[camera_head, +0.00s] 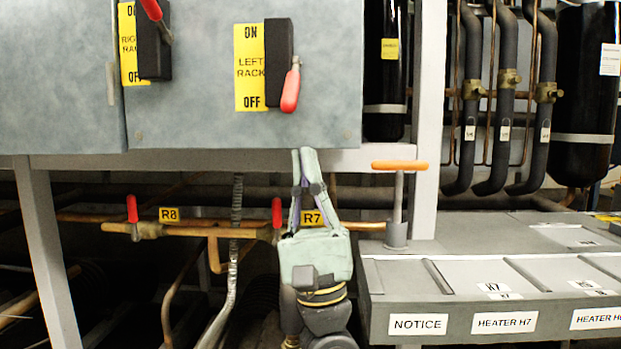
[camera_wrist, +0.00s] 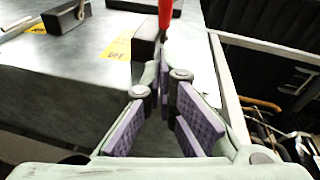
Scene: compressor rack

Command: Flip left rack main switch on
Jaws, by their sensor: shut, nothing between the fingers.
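The left rack main switch is a black block (camera_head: 279,62) with a red-tipped handle (camera_head: 291,88) on a grey cabinet front. Its handle hangs low, at the OFF end of the yellow LEFT RACK label (camera_head: 250,68). My gripper (camera_head: 304,155) points upward below the cabinet's bottom edge, under the handle and apart from it. Its fingers are shut and empty. The wrist view shows the fingers (camera_wrist: 166,80) in front, with the red handle (camera_wrist: 166,12), the black block (camera_wrist: 147,36) and the yellow label (camera_wrist: 121,46) beyond their tips.
The right rack switch (camera_head: 153,45) is to the left, its red handle up near ON. Below the cabinet run copper pipes with red valve levers (camera_head: 132,208). An orange-topped T-handle (camera_head: 399,166) stands right of my gripper, above a grey heater box (camera_head: 450,320).

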